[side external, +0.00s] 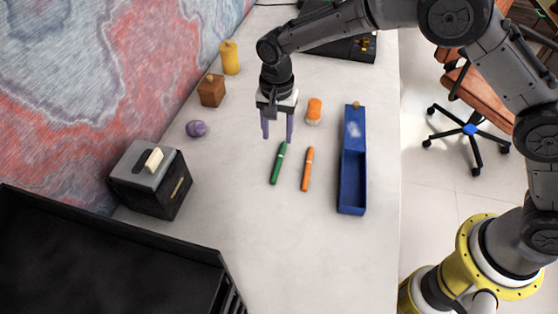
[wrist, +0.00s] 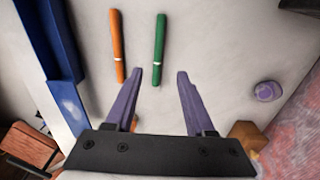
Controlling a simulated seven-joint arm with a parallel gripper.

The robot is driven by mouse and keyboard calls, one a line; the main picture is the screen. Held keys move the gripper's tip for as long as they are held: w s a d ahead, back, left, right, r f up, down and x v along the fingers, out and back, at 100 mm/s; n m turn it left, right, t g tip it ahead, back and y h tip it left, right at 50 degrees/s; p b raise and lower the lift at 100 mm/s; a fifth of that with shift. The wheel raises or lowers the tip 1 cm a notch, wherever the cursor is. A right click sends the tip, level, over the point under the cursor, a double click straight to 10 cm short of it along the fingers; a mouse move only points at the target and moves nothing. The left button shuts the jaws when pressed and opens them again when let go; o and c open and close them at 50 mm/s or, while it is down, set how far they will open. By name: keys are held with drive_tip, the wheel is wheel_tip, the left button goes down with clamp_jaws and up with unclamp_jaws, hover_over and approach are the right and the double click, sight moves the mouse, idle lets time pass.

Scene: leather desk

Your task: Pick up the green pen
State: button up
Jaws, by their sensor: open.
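The green pen (side external: 278,163) lies on the pale desk, left of an orange pen (side external: 307,169). In the wrist view the green pen (wrist: 160,48) runs away from me, with its near end close to the space between my fingertips, nearer the left finger. My gripper (side external: 277,135) is open, with two purple fingers pointing down and nothing between them. In the wrist view my gripper (wrist: 160,73) shows both fingertips apart. The orange pen (wrist: 117,45) lies to the left of the left finger. I cannot tell the exact height of the fingertips above the desk.
A blue pencil box (side external: 352,183) stands right of the pens. An orange-and-white bottle (side external: 314,111) is behind them. A purple object (side external: 196,129), a wooden block (side external: 211,91), a yellow candle (side external: 230,58) and a black box (side external: 150,180) stand left. The desk in front of the pens is clear.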

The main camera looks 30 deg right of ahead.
sight(279, 160)
drive_tip(key=f, duration=0.9)
drive_tip(key=shift+d+f, duration=0.2)
drive_tip(key=shift+d, duration=0.05)
clamp_jaws()
